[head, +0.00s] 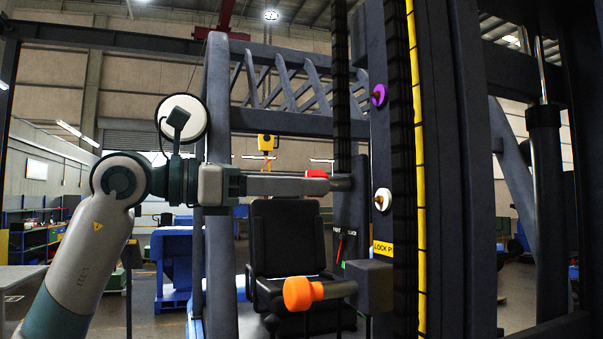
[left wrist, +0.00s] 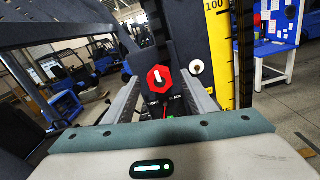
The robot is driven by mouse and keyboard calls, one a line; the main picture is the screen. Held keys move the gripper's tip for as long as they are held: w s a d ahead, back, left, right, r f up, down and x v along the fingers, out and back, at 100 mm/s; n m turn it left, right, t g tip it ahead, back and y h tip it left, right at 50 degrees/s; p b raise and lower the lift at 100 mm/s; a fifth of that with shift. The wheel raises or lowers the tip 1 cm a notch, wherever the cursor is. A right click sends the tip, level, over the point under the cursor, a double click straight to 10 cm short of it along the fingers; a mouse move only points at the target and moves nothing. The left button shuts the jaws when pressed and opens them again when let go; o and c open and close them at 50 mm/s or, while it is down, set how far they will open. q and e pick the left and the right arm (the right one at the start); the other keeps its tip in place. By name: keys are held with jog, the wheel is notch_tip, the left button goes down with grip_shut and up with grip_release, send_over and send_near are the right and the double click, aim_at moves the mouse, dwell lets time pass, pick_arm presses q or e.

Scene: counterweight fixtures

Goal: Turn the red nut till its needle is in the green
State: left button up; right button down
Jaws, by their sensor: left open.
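The red nut (left wrist: 159,78) is many-sided with a white mark on its face, and shows ahead between my left fingers in the left wrist view. In the head view part of the red nut (head: 316,173) shows just above a finger. My left gripper (head: 342,183) is open around the nut's line of sight; I cannot tell whether a finger touches it. A small dark dial (head: 345,242) below has a red needle and a green patch. In the left wrist view the fingers partly frame the dial (left wrist: 170,108); the needle's exact place against the green is too small to tell.
A purple knob (head: 378,95) and a white knob (head: 383,200) sit on the dark post at right. An orange knob (head: 303,293) juts out below my gripper. A black seat (head: 285,238) stands behind. A yellow scale strip (head: 416,150) runs up the frame.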

pick_arm(q)
jog(key=shift+w+d, duration=0.15)
jog(key=shift+d, duration=0.15)
pick_arm(e)
jog(key=shift+r, duration=0.15)
pick_arm(q)
jog(key=c, duration=1)
jog(key=shift+c, duration=0.2)
pick_arm(e)
jog(key=shift+s+d, duration=0.1)
jog(key=shift+d, duration=0.1)
